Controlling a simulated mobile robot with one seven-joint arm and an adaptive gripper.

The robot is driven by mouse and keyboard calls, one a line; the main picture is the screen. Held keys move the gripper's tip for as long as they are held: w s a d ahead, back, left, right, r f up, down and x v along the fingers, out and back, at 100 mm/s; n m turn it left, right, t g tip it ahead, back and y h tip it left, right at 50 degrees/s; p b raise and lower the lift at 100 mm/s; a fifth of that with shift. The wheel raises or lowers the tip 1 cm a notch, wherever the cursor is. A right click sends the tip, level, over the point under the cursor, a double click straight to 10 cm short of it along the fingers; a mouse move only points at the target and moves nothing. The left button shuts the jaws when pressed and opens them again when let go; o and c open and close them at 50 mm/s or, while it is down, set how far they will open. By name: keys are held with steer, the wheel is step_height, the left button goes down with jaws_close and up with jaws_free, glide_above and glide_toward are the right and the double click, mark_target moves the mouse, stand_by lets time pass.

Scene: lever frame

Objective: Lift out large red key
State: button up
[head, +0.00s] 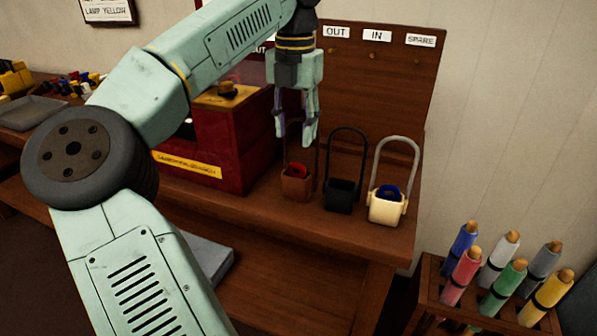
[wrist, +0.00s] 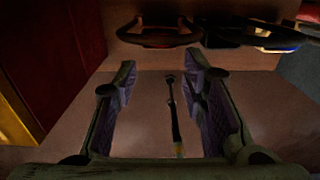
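In the head view a brown holder with a tall loop handle (head: 296,187) stands on the bench, with a red rounded piece (head: 297,170) showing in its top. I cannot tell whether this piece is the large red key. My gripper (head: 294,138) points down, at or above this holder's handle in the picture. In the wrist view my gripper (wrist: 167,100) is open, its fingers wide apart. A thin dark rod with a pale end (wrist: 175,115) shows between them, apart from both. The brown loop (wrist: 155,40) lies beyond the fingertips at the top of that view.
A black holder (head: 343,198) and a cream holder (head: 386,210) with a blue piece stand right of the brown one. A red box (head: 215,150) stands left. A backboard (head: 385,90) with pegs and labels rises behind. A rack of coloured handles (head: 428,275) is at lower right.

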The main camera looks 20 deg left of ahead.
mark_target(296, 164)
steer(key=shift+w+f+p, duration=0.15)
steer(key=shift+f+p, duration=0.6)
steer(key=shift+f, duration=3.2)
steer(key=shift+c, duration=0.2)
steer(key=c, duration=0.8)
